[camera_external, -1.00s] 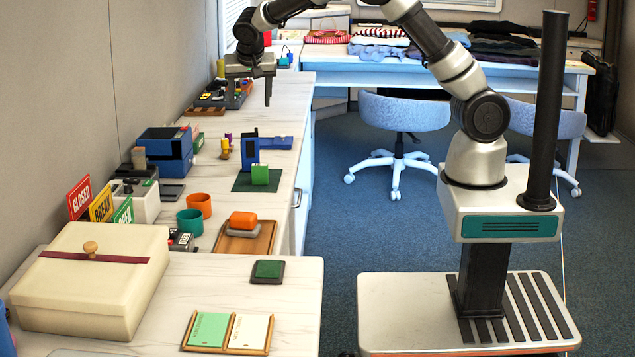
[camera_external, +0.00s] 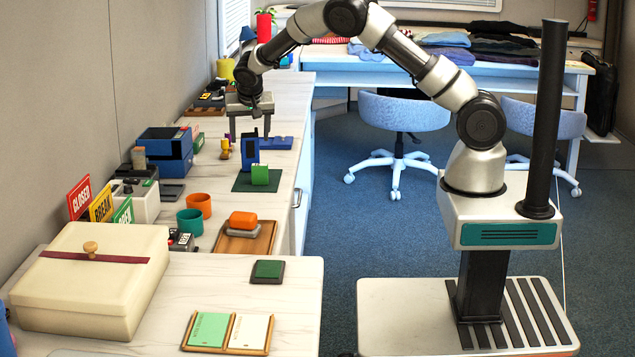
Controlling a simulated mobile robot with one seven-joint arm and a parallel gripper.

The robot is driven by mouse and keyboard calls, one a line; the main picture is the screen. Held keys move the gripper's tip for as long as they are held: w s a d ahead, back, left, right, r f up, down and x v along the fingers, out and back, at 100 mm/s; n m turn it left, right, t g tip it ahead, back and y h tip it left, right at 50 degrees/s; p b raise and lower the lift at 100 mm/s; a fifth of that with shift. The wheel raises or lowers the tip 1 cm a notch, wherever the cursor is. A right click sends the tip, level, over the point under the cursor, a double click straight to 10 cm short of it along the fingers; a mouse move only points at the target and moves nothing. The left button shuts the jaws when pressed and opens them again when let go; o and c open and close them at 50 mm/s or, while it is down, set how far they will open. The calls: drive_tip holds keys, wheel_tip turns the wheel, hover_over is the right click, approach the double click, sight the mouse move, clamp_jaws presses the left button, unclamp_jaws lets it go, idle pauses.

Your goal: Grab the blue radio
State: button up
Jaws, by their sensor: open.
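The blue radio (camera_external: 250,152) stands upright on the counter, at the back edge of a dark green mat (camera_external: 243,184). It has a dark face and a short stub on top. My gripper (camera_external: 250,136) points down with its two fingers spread apart. In the picture its fingertips are level with the radio's upper part, one to each side of it. I cannot tell the exact depth between the fingers and the radio, and nothing is held.
A green block (camera_external: 260,175) stands on the mat just in front of the radio. A low blue rack (camera_external: 276,143) lies to the right, and small yellow and purple pieces (camera_external: 225,146) stand to the left. A blue box (camera_external: 166,150) is by the wall.

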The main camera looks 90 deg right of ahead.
drive_tip(key=shift+x, duration=1.25)
clamp_jaws()
drive_tip(key=shift+r, duration=0.15)
